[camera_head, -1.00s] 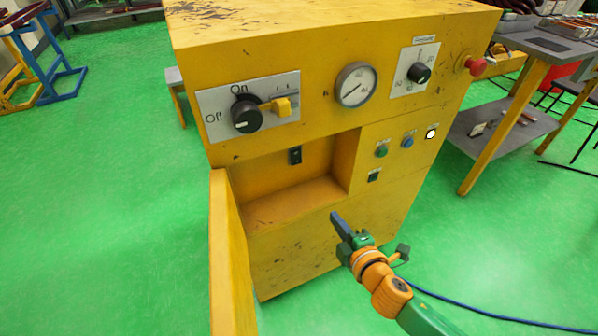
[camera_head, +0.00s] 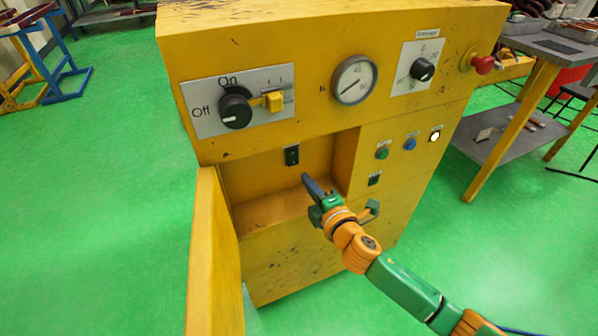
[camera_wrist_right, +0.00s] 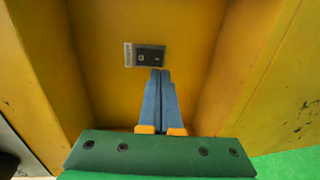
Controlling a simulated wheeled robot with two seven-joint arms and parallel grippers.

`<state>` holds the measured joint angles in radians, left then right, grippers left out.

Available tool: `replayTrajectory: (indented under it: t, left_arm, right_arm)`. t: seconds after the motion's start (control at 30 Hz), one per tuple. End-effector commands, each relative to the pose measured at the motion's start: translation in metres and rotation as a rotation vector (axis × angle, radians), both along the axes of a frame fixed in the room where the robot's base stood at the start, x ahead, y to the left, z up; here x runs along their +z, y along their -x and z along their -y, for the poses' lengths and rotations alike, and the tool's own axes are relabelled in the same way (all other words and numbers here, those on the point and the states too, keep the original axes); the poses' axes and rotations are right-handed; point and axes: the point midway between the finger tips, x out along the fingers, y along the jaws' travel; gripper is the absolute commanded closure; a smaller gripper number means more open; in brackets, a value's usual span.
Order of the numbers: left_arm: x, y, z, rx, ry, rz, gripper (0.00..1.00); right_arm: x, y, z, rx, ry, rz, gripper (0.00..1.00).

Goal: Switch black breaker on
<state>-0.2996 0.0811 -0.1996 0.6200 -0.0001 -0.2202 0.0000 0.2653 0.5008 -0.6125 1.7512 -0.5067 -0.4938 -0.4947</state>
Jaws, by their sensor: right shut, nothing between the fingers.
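The small black breaker (camera_head: 292,155) is on the back wall of the recess in the yellow cabinet (camera_head: 270,260). In the right wrist view the breaker (camera_wrist_right: 150,55) shows just beyond the fingertips, with a pale label at its left. My right gripper (camera_head: 306,178) is shut and empty, its blue fingers pointing into the recess, below and slightly right of the breaker in the head view. In the right wrist view its closed fingertips (camera_wrist_right: 160,73) lie just under the breaker; I cannot tell whether they touch it. My left gripper is not in view.
An open yellow door (camera_head: 215,250) stands at the recess's left. Above are a black rotary knob (camera_head: 236,111) marked On and Off, a yellow switch (camera_head: 274,102), a gauge (camera_head: 354,80) and a red button (camera_head: 484,65). A grey table (camera_head: 550,45) stands right.

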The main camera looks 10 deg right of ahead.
Motion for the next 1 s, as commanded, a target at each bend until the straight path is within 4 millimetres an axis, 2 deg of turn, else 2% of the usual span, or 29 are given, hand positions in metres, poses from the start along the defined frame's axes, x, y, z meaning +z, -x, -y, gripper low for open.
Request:
replayTrajectory:
  t: [0.1,0.3,0.73,0.9,1.0]
  left_arm:
    - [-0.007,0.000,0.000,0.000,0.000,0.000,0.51]
    - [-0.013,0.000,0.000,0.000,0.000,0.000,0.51]
    - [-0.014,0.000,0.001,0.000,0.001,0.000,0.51]
    - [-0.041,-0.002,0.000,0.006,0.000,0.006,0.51]
    - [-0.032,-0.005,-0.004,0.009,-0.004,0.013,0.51]
  right_arm:
    - [-0.005,-0.024,-0.005,-0.001,-0.001,0.001,1.00]
    - [-0.008,-0.048,-0.009,0.000,0.000,0.000,1.00]
    - [-0.009,-0.053,-0.011,0.001,0.000,0.000,1.00]
    - [-0.018,-0.058,-0.012,0.002,-0.012,0.050,1.00]
    - [-0.010,-0.058,-0.012,0.002,-0.010,0.046,1.00]
